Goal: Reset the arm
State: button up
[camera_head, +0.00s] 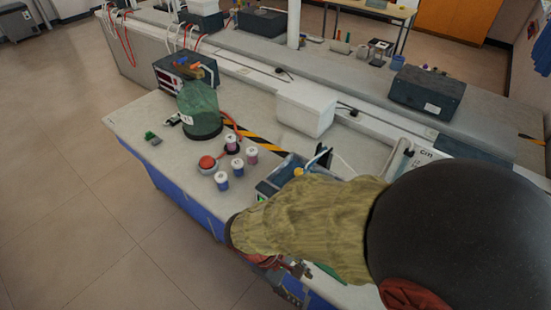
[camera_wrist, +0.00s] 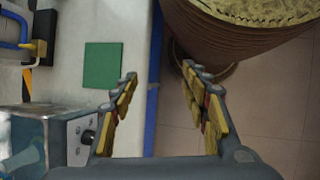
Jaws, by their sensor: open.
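My gripper (camera_wrist: 160,75) shows in the wrist view with its two yellow-padded fingers spread apart and nothing between them. The gap lies over the blue-edged border of the bench, with the floor to its right. In the head view my gripper (camera_head: 292,280) is at the front edge of the lab bench (camera_head: 140,122), partly hidden by my arm in its olive sleeve. A flat green square (camera_wrist: 103,66) lies on the bench, just left of the fingers in the wrist view.
A boxy device with a knob (camera_wrist: 65,140) is close left of my gripper. Floor (camera_head: 80,220) at left is clear.

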jog(key=d+r+m+t+y, duration=0.1)
jog(key=d+r+m+t, duration=0.1)
jog(key=r, duration=0.5)
jog(key=w+d+r+m+t+y, duration=0.1)
jog(key=d+r+m+t+y, duration=0.1)
jog(key=d+r+m, duration=0.3)
jog(key=w+d+r+m+t+y, duration=0.1)
jog(key=d+r+m, duration=0.3)
jog(key=r, duration=0.7)
jog(key=shift+d+t+y, duration=0.7)
jog(key=shift+d+t, duration=0.2)
jog(key=shift+d, duration=0.05)
